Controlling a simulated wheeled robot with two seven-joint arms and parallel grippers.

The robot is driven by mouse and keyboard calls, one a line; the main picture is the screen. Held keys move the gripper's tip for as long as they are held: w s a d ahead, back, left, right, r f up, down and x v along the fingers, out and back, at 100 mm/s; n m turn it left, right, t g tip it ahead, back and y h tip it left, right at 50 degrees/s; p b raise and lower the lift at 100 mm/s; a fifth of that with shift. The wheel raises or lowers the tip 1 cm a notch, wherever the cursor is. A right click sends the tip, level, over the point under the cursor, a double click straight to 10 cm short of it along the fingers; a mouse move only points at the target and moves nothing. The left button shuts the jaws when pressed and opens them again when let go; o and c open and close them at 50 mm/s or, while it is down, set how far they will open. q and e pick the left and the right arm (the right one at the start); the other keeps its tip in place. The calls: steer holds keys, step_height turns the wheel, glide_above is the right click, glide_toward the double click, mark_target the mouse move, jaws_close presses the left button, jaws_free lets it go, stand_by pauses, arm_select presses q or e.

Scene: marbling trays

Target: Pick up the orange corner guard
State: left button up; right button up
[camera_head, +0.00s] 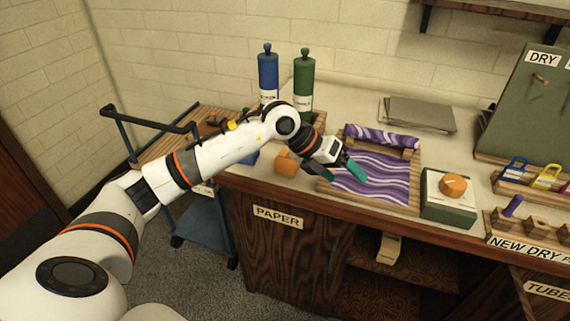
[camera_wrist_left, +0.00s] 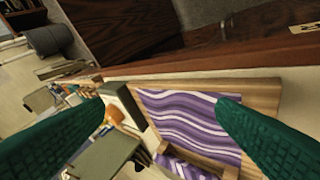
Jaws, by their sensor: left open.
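An orange blocky piece (camera_head: 286,163), which looks like the corner guard, sits on the counter near its front edge, left of the marbling tray. Its exact shape is too small to tell. My left gripper (camera_head: 338,170) is open, with teal fingers, above the left part of the tray, to the right of the orange piece and apart from it. In the left wrist view my open fingers (camera_wrist_left: 160,108) span the tray with nothing between their tips. I cannot make out the orange piece in that view. My right gripper is not in view.
The wooden tray (camera_head: 412,208) holds a purple swirled sheet, with a purple roll behind. Blue (camera_head: 268,72) and green (camera_head: 304,75) bottles stand behind my arm. Grey sheets (camera_head: 418,113) lie at the back.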

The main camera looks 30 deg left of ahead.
mark_target(285, 160)
arm_select(q)
steer(key=a+r+n+y, duration=0.3)
steer(key=a+y, duration=0.5)
steer(key=a, duration=0.8)
steer(key=shift+m+g, duration=0.3)
steer(key=shift+m, duration=0.1)
steer(key=x, duration=0.3)
steer(key=p+x, duration=0.1)
steer(key=x, duration=0.2)
steer(key=shift+w+a, duration=0.25)
steer(key=shift+s+p+x, duration=0.2)
steer(key=shift+p+x, duration=0.2)
steer(key=shift+x, duration=0.9)
steer(key=shift+s+p+x, duration=0.2)
steer(key=shift+p+x, duration=0.2)
steer(key=shift+x, duration=0.9)
steer(key=shift+f, duration=0.1)
steer(key=c, duration=1.1)
